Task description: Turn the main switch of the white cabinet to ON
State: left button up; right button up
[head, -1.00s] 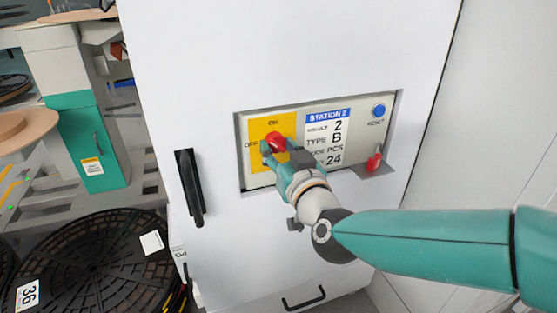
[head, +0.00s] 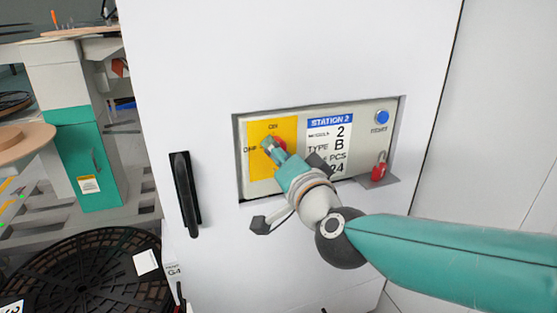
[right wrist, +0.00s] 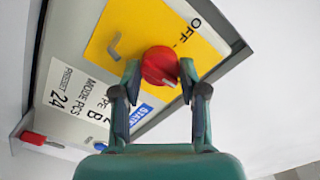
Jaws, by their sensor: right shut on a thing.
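The white cabinet (head: 190,80) fills the middle of the head view, with a recessed control panel marked STATION 2 (head: 330,118). Its main switch is a red knob (head: 282,143) on a yellow plate (head: 260,170), with ON above and OFF to the left. My right gripper (head: 275,149) reaches it from the lower right and partly hides it. In the right wrist view, my right gripper's fingers (right wrist: 160,84) stand on both sides of the red knob (right wrist: 158,62), shut on it. A pale mark shows on the knob's lower edge. My left gripper is out of view.
A blue RESET button (head: 381,117) and a red padlock (head: 379,168) are at the panel's right. A black door handle (head: 186,195) sticks out left of the panel. A black reel (head: 100,265) lies at lower left, and a teal and white station (head: 80,150) stands behind.

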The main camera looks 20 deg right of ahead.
jog(key=shift+f+m, duration=0.2)
jog(key=shift+m, duration=0.1)
jog(key=o, duration=1.1)
jog(key=shift+o, duration=0.2)
jog(key=shift+r, duration=0.1)
jog(key=s, duration=1.2)
jog(key=shift+d, duration=0.25)
